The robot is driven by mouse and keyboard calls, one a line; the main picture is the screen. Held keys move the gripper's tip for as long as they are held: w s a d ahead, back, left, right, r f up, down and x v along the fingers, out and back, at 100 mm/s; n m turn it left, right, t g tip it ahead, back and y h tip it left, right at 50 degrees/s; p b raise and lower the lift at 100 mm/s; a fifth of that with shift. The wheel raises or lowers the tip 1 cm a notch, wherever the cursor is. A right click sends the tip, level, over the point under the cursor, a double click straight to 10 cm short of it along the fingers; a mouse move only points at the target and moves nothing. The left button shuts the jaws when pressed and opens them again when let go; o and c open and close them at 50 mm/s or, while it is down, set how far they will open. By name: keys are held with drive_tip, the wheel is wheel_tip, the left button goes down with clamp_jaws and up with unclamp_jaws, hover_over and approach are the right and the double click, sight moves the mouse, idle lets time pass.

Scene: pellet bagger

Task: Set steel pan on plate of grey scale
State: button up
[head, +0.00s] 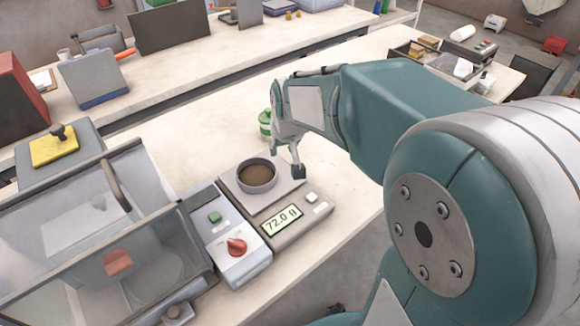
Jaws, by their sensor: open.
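The steel pan (257,186) is round and holds brown material. It appears to sit upright on the square plate (281,197) of the grey scale (290,232). The scale's lit display (282,219) reads 72.0 g. My gripper (290,160) is open, just behind and to the right of the pan, with a dark fingertip near the plate's right corner. No object shows between the fingers. I cannot tell whether a finger touches the pan's rim. The arm hides part of the bench to the right.
A control box (228,236) with a green button and a red knob adjoins the scale's left side. A clear-lidded machine (105,235) stands further left. A green container (265,122) is close behind my gripper. Bare bench (200,125) lies behind the scale.

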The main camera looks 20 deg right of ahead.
drive_tip(key=s+a+r, duration=0.1)
drive_tip(key=s+r, duration=0.2)
drive_tip(key=s, duration=0.7)
drive_tip(key=s+a+r+t, duration=0.1)
drive_tip(key=s+a+r, duration=0.1)
drive_tip(key=s, duration=0.8)
drive_tip(key=shift+r+n, duration=0.4)
